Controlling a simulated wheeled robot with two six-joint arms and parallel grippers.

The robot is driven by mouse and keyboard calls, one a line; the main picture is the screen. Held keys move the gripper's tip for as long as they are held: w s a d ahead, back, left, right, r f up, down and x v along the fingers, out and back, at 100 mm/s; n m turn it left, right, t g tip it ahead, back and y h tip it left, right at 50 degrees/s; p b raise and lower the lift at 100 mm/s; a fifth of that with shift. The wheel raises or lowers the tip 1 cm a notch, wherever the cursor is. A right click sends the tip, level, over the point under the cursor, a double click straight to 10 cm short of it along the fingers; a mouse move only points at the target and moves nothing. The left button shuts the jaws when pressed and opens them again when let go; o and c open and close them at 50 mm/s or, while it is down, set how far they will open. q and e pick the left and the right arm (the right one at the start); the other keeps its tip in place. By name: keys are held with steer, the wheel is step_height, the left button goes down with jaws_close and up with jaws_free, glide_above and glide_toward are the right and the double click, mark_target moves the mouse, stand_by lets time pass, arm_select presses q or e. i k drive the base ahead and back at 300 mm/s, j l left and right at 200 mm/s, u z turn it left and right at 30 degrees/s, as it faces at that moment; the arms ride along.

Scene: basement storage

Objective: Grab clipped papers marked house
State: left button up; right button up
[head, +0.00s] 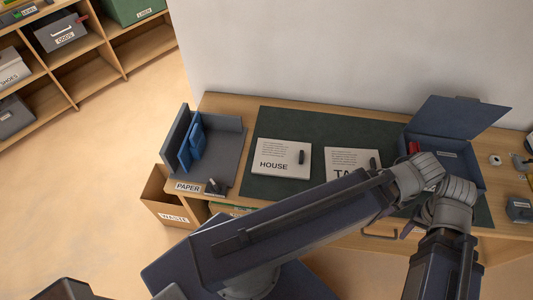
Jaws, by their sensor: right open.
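The clipped papers marked HOUSE (279,163) lie flat on the dark green mat (262,187), with a dark clip at their right side. A second clipped stack (345,160) lies to their right, and my right arm hides part of its label, which starts "TA". My left gripper is not in view; only a dark arm part shows at the bottom left.
A tray labelled PAPER (230,148) with blue folders stands left of the mat. An open blue box (468,172) stands at the right, partly behind my arm. A WASTE bin (161,201) is on the floor. Shelves (97,48) stand at the far left.

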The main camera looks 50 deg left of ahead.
mark_target(281, 158)
steer(key=j+u, duration=0.15)
steer(key=u, duration=0.3)
steer(key=j+u, duration=0.1)
steer(key=u, duration=0.3)
steer(key=i+j+u, duration=0.1)
steer(key=u, duration=0.35)
steer(key=k, duration=0.65)
steer(key=z, duration=2.35)
steer(key=k+j, duration=0.4)
steer(key=j, duration=0.15)
steer(key=k+j, duration=0.8)
steer(key=j, duration=0.25)
